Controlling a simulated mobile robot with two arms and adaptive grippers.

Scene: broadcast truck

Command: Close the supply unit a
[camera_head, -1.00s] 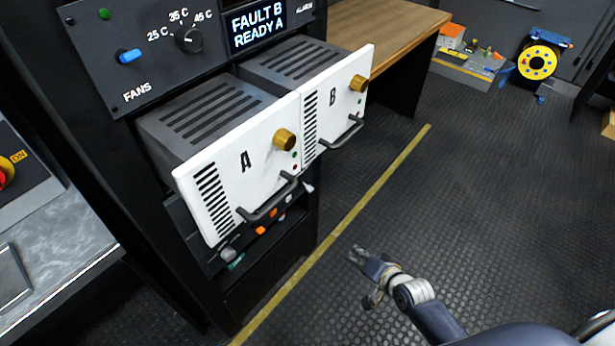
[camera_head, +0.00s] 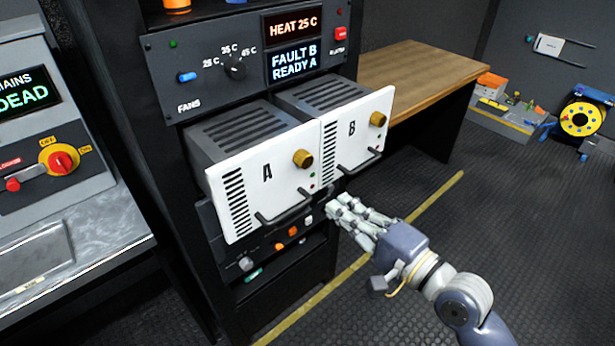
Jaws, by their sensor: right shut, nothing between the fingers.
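Supply unit A (camera_head: 249,186) is a grey slotted box with a white front marked A, a brass knob and a dark handle. It stands pulled out of the black rack. Supply unit B (camera_head: 341,140), of the same make, stands pulled out just to its right. My right gripper (camera_head: 338,208) is shut and empty. In the picture it lies below unit B's front and to the right of unit A's handle; whether it touches anything cannot be told. My left gripper is not in view.
Above the units a panel (camera_head: 212,75) carries a fan dial and displays reading HEAT 25 C, FAULT B and READY A. A wooden bench (camera_head: 420,78) stands behind on the right. A mains cabinet (camera_head: 45,150) stands on the left.

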